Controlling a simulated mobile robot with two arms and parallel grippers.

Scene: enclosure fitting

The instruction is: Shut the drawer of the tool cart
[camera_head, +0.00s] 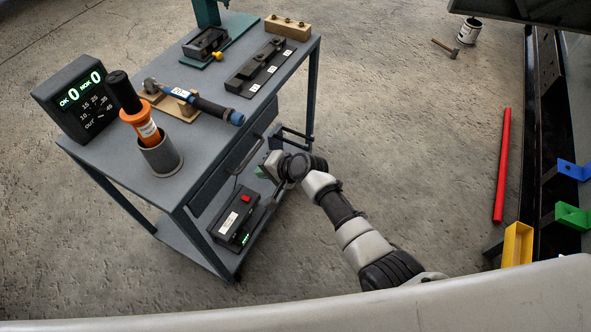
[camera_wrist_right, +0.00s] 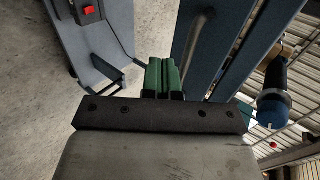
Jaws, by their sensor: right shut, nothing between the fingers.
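The grey tool cart (camera_head: 130,166) stands left of centre in the head view. Its drawer (camera_head: 215,180) is under the top, on the side facing my right arm. In the right wrist view the blue drawer front (camera_wrist_right: 213,75) carries a grey bar handle (camera_wrist_right: 196,42). A dark strip runs between this front and the neighbouring cart edge; I cannot tell how far the drawer is out. My right gripper (camera_head: 262,172) is beside the drawer front, and its green fingers (camera_wrist_right: 164,76) are shut and empty, close to the handle. Contact cannot be told. My left gripper is out of view.
A black box (camera_head: 238,220) lies on the lower shelf.

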